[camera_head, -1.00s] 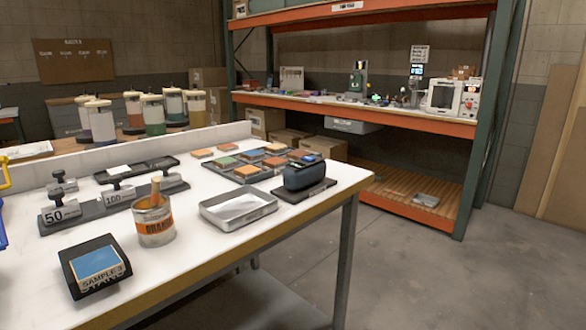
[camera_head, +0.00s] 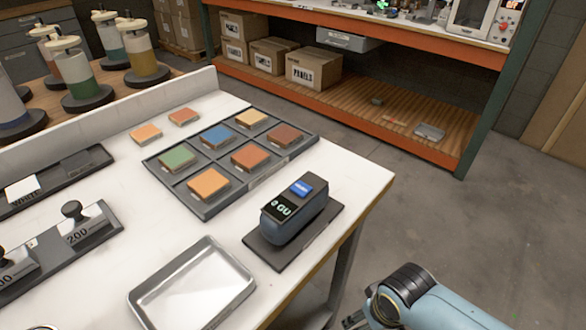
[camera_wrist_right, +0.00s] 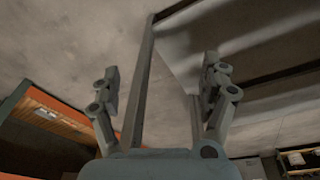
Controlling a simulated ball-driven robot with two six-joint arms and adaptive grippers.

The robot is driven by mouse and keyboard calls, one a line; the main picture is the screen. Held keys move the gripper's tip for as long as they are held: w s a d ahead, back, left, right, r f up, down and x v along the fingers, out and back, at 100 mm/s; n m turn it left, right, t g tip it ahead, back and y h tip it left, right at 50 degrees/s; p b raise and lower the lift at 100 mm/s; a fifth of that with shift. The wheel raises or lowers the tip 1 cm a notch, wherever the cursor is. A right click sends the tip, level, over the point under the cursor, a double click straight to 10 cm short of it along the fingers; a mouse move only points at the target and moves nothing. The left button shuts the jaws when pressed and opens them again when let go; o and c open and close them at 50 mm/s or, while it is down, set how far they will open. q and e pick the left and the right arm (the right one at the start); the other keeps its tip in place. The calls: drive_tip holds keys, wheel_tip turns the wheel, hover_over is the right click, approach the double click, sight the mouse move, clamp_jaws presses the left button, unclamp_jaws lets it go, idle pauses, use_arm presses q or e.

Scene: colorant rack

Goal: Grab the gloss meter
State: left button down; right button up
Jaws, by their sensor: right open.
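The gloss meter (camera_head: 296,211) is a dark blue-grey block with a bright blue button and a small lit display on top. It sits on a dark flat base plate (camera_head: 272,255) near the right corner of the white table (camera_head: 330,165). In the right wrist view my right gripper (camera_wrist_right: 160,85) has its two fingers wide apart with nothing between them. The table's underside and legs show beyond it; the meter is not seen there. In the head view my right arm shows at the lower right, off the table's edge. My left gripper is not in view.
A metal tray (camera_head: 192,290) lies left of the meter. A dark sample rack (camera_head: 215,207) with several coloured tiles stands behind it. A weight stand (camera_head: 60,250) is at the left. A shelf (camera_head: 400,125) with boxes stands across open floor (camera_head: 440,215).

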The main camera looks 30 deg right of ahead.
drive_tip(key=w+a+r+m+p, duration=0.1)
drive_tip(key=w+r+p, duration=0.2)
drive_tip(key=r, duration=0.9)
drive_tip(key=w+a+r+m+p, duration=0.1)
drive_tip(key=w+r+p, duration=0.2)
drive_tip(key=r, duration=0.9)
wheel_tip(320, 180, up, 11)
drive_tip(key=m+g+p, duration=0.2)
drive_tip(key=m+p, duration=0.1)
drive_tip(key=m, duration=0.7)
hover_over(296, 194)
drive_tip(key=shift+s+d+f+y, duration=0.1)
drive_tip(key=shift+d+f+y, duration=0.1)
drive_tip(key=shift+d+y, duration=0.15)
drive_tip(key=shift+a+f, duration=0.1)
drive_tip(key=shift+a, duration=0.1)
wheel_tip(296, 194, down, 5)
drive_tip(key=shift+r+p, duration=0.1)
drive_tip(key=shift+p, duration=0.25)
drive_tip(key=shift+f+p, duration=0.65)
drive_tip(key=shift+f, duration=2.1)
drive_tip(key=shift+a, duration=0.1)
drive_tip(key=c, duration=1.6)
drive_tip(key=shift+w, duration=0.2)
clamp_jaws()
